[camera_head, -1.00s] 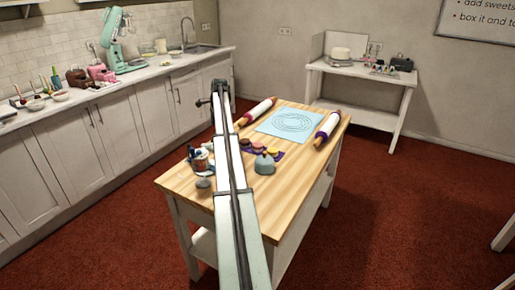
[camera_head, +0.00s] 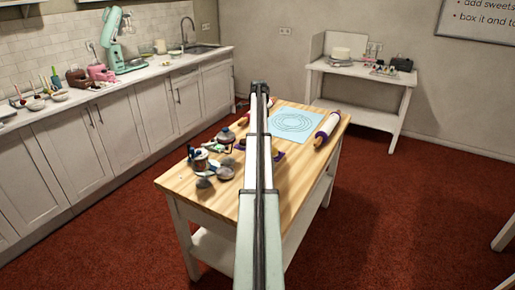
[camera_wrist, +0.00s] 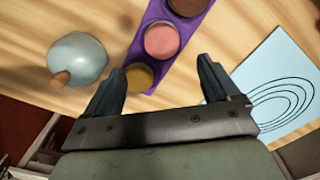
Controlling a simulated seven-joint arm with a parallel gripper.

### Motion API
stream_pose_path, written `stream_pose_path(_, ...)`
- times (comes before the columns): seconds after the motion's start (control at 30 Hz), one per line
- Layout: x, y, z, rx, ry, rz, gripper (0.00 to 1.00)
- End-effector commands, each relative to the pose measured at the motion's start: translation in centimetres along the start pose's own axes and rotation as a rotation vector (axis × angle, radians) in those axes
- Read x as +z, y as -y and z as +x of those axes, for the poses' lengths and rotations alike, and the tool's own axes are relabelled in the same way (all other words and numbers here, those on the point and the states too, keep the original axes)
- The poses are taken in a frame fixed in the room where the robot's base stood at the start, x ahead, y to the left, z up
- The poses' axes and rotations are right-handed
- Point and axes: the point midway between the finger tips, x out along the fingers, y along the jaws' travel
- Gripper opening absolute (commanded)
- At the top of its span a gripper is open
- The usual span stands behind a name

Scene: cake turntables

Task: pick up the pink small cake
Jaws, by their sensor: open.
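The pink small cake (camera_wrist: 161,40) is round and sits in the middle of a visible row on a purple tray (camera_wrist: 152,18) in the wrist view. A mustard-yellow cake (camera_wrist: 139,77) is nearer my gripper, and a dark reddish-brown cake (camera_wrist: 188,4) is cut off at the top edge. My gripper (camera_wrist: 162,70) is open and empty, its fingers spread on either side of the tray's near end.
A blue-grey rounded object with a wooden knob (camera_wrist: 77,60) stands left of the tray. A pale blue mat (camera_wrist: 272,78) lies to the right.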

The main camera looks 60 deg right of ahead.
Motion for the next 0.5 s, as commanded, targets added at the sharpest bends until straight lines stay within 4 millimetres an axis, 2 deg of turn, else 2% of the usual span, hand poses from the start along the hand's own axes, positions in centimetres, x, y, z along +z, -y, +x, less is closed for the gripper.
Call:
stream_pose_path(0.13,0.0,0.0,2.3,0.0,0.0,0.0,0.89)
stream_pose_path(0.37,0.1,0.1,3.4,-0.001,0.0,0.0,0.89)
stream_pose_path(0.5,0.3,0.2,4.7,-0.001,0.0,-0.001,0.89)
